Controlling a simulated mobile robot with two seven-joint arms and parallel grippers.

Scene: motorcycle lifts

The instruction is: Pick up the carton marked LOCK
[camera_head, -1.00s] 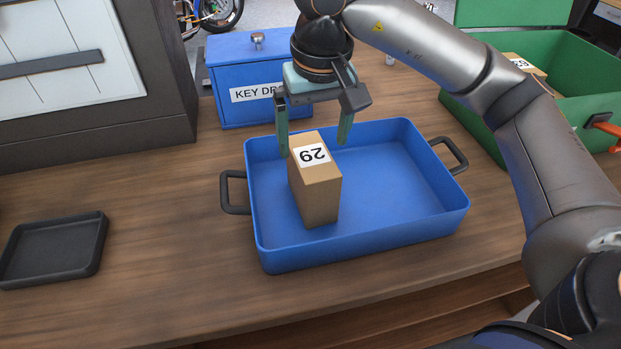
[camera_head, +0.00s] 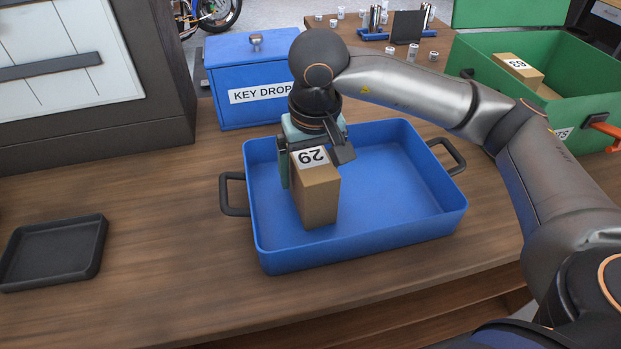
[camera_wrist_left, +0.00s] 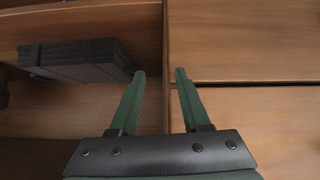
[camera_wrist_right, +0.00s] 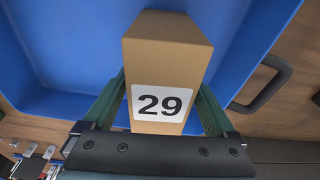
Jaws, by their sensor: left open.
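No carton with readable LOCK lettering shows in any view. A tan carton marked 29 (camera_head: 319,203) stands upright in the blue tray (camera_head: 400,229), toward its left side. It also shows in the right wrist view (camera_wrist_right: 168,57), with its 29 label facing the camera. My right gripper (camera_head: 312,172) is lowered over this carton, with its fingers on either side; it looks open and not clamped. One finger is partly hidden in the head view. My left gripper (camera_wrist_left: 160,75) is open and empty in the left wrist view, near brown wooden surfaces.
A blue KEY DROP box (camera_head: 245,72) stands behind the tray. A green bin (camera_head: 577,89) at right holds a carton with a two-digit label (camera_head: 517,67). A black tray (camera_head: 52,251) lies at left. Bare bench lies between the black and blue trays.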

